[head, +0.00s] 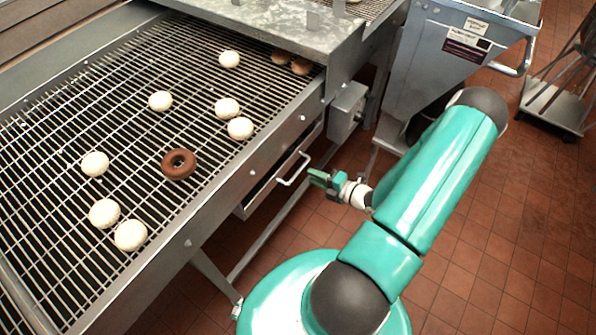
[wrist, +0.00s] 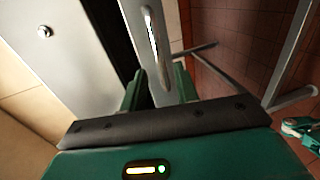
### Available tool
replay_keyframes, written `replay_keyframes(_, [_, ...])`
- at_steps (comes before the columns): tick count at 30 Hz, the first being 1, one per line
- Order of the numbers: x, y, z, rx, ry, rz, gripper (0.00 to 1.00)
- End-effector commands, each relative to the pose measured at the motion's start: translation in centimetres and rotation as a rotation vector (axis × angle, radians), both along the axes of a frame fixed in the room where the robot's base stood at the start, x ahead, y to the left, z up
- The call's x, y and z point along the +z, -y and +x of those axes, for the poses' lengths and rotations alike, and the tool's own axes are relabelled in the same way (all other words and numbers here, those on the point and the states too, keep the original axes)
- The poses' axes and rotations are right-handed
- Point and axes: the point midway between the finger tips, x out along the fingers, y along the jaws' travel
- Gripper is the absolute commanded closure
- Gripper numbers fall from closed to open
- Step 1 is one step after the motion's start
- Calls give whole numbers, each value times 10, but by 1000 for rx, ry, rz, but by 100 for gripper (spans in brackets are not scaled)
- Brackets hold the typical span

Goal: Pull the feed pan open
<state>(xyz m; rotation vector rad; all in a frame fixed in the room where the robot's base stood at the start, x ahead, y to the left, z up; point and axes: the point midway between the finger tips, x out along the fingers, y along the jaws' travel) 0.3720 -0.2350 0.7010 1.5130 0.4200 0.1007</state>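The feed pan (head: 272,186) is a shallow metal drawer under the side rail of the wire conveyor. Its bar handle (head: 294,171) sticks out from the front. In the head view my gripper (head: 316,178) is just right of the handle, pointing at it. In the wrist view the handle (wrist: 155,48) runs lengthwise ahead of my gripper (wrist: 160,88), roughly in line with the gap between the green fingers. The fingers are apart and appear empty. I cannot tell whether the handle's near end reaches between them. The inside of the pan is mostly hidden.
White doughnuts and a brown ring doughnut (head: 179,164) lie on the wire conveyor (head: 80,125). A grey box (head: 346,110) hangs right of the pan. A metal hopper (head: 430,60) stands behind my arm.

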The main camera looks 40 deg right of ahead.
Motion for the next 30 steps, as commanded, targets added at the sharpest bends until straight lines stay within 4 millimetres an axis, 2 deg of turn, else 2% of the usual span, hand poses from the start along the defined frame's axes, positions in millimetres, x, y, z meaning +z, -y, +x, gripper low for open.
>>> replay_keyframes(6, [-9,-17,39,3,1,1,70])
replay_keyframes(10, [-12,-22,55,3,0,1,70])
replay_keyframes(14, [-14,-25,62,1,-1,0,70])
replay_keyframes(22, [-14,-26,63,0,-1,-1,70])
replay_keyframes(27, [-14,-26,63,1,-1,-1,100])
replay_keyframes(30, [-14,-26,63,1,-1,-1,100])
